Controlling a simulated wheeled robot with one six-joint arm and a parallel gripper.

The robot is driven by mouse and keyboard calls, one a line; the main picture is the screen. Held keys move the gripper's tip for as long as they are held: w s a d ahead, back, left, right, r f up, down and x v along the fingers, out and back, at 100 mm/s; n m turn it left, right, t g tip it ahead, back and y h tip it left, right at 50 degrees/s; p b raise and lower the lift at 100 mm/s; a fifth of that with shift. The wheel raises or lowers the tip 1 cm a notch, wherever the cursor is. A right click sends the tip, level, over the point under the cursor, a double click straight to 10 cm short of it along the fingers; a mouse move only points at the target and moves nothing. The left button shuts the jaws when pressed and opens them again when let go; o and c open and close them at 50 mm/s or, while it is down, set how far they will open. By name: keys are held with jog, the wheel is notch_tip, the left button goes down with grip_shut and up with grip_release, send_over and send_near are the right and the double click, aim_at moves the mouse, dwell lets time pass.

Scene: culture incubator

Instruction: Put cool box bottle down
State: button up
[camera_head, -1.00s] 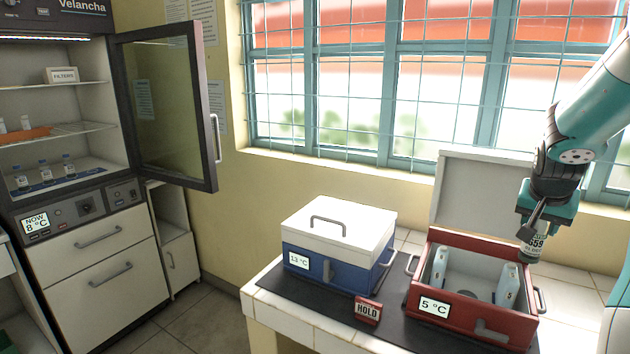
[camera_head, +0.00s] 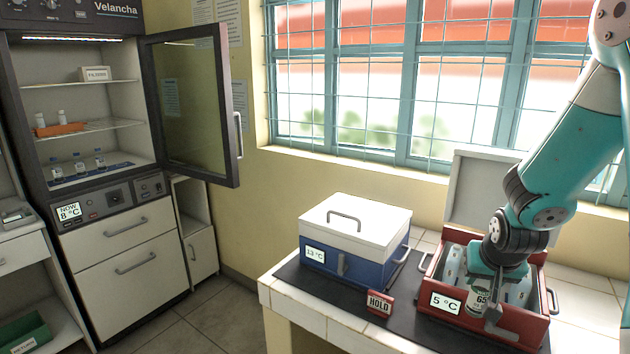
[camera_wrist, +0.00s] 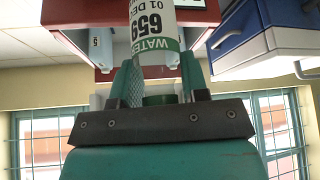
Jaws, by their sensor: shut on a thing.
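A white bottle with a green-edged label reading "WATER 659" (camera_wrist: 154,28) is between the fingers of my gripper (camera_wrist: 158,75) in the wrist view. My gripper (camera_head: 490,296) is shut on it. In the head view the bottle (camera_head: 477,294) is upright at the opening of the open red cool box (camera_head: 465,321), which reads 5 °C. The arm and gripper hide part of the box's inside. I cannot tell whether the bottle touches the box floor. The box's pale lid (camera_head: 480,190) stands open behind it.
Pale-blue packs (camera_head: 455,266) stand inside the red box at its sides. A closed blue cool box (camera_head: 345,262) reading 13 °C stands to the left, with a red HOLD sign (camera_head: 379,304) in front. An open incubator (camera_head: 95,130) reading 8 °C holds several small bottles.

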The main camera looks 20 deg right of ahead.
jog(key=w+a+f+n+t+y, duration=0.1)
jog(key=w+a+f+n+y, duration=0.15)
jog(key=a+f, duration=0.5)
jog(key=w+a+f+n+y, duration=0.1)
jog(key=w+a+f+n, duration=0.25)
jog(key=a, duration=0.75)
jog(key=s+f, duration=0.4)
jog(key=f, duration=0.2)
jog(key=shift+s+n, duration=0.4)
